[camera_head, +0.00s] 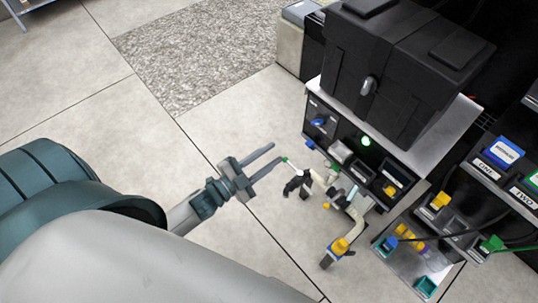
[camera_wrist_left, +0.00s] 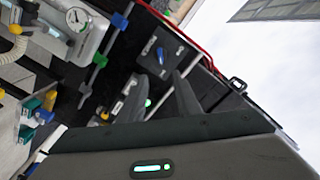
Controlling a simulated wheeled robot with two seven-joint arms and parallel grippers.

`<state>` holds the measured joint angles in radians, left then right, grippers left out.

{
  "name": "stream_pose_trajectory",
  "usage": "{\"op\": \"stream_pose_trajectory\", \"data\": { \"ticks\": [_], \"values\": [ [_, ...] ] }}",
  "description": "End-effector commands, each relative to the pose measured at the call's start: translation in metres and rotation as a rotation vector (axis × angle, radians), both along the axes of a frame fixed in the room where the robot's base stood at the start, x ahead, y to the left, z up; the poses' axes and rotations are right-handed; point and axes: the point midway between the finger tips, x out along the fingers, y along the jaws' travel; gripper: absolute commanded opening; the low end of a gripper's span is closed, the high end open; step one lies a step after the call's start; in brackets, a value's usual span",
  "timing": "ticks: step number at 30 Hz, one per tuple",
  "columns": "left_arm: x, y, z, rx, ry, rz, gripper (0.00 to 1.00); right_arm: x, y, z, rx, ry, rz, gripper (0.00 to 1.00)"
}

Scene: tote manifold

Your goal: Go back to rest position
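My left gripper (camera_head: 275,158) reaches in from the left over the pale tiled floor. Its two fingers are apart with nothing between them. The fingertips appear close to the left end of a beige pipe manifold (camera_head: 355,212), but I cannot tell whether they touch it. In the left wrist view the gripper's dark fingers (camera_wrist_left: 160,100) are spread in front of a dark panel with a blue knob (camera_wrist_left: 161,57). A black tote (camera_head: 400,60) with a grey latch sits on a metal-topped bench (camera_head: 448,122). My right gripper is not in view.
A dark panel with a green light (camera_head: 365,141) is below the tote. Black units with yellow, blue and green parts (camera_head: 440,200) crowd the right side. In the left wrist view a round gauge (camera_wrist_left: 76,19) is at upper left. Open floor (camera_head: 60,90) lies to the left.

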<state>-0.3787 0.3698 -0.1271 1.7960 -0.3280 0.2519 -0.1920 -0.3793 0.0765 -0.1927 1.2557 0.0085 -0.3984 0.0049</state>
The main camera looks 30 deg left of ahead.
Motion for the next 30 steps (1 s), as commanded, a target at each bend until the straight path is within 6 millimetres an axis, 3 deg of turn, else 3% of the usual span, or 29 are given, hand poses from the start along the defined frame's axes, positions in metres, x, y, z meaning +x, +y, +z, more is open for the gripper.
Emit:
{"op": "stream_pose_trajectory", "data": {
  "ticks": [9, 20, 25, 30],
  "values": [
    [-0.001, 0.0, 0.0, 0.0, -0.001, -0.001, 0.3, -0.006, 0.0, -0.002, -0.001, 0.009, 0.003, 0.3],
    [-0.001, 0.001, -0.006, -0.007, 0.015, 0.008, 0.3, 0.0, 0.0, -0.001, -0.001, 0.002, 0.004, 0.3],
    [-0.004, 0.005, -0.043, -0.05, 0.115, 0.062, 0.3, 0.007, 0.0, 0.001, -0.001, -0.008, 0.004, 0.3],
    [-0.021, 0.009, -0.121, -0.136, 0.327, 0.171, 0.3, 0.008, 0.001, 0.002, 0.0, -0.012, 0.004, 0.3]
  ]
}}
